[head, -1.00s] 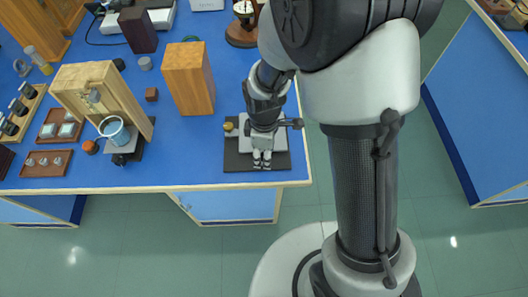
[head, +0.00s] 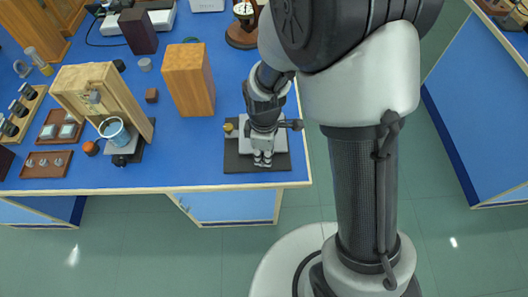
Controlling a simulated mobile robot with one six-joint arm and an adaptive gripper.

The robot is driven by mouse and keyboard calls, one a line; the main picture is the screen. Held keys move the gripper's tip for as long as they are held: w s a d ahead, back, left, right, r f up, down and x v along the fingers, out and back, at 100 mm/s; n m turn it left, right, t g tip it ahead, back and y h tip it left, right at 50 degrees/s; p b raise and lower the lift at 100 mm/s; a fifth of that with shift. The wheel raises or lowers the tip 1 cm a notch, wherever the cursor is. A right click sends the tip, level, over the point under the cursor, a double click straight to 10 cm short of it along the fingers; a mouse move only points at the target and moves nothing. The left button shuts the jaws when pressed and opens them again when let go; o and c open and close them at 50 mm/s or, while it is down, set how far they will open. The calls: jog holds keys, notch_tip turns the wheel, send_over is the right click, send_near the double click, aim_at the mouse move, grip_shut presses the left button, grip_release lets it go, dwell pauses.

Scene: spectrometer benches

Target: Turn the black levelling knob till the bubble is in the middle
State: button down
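A dark base plate (head: 245,164) with a light grey block (head: 280,142) on it lies at the front right corner of the blue bench. My gripper (head: 263,160) points down over the front part of this block and plate. Its two pale fingertips are side by side, and the gap between them is too small here to judge. The black levelling knob and the bubble cannot be made out; my gripper and wrist cover the middle of the block. A small yellow round part (head: 228,127) shows at the block's left side.
A tall wooden block (head: 188,80) stands behind and left of the plate. A wooden frame (head: 85,80) with a blue-grey cup (head: 114,130) stands further left, beside small trays (head: 45,165). Bare blue bench top (head: 190,155) lies between.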

jog(key=m+p, duration=0.1)
jog(key=m, duration=0.5)
jog(key=shift+p, duration=0.3)
jog(key=m, duration=0.4)
jog(key=shift+m+p, duration=0.4)
dwell(0.3)
jog(key=c, duration=1.4)
grip_release()
jog(key=shift+o, duration=0.2)
notch_tip(320, 180, up, 12)
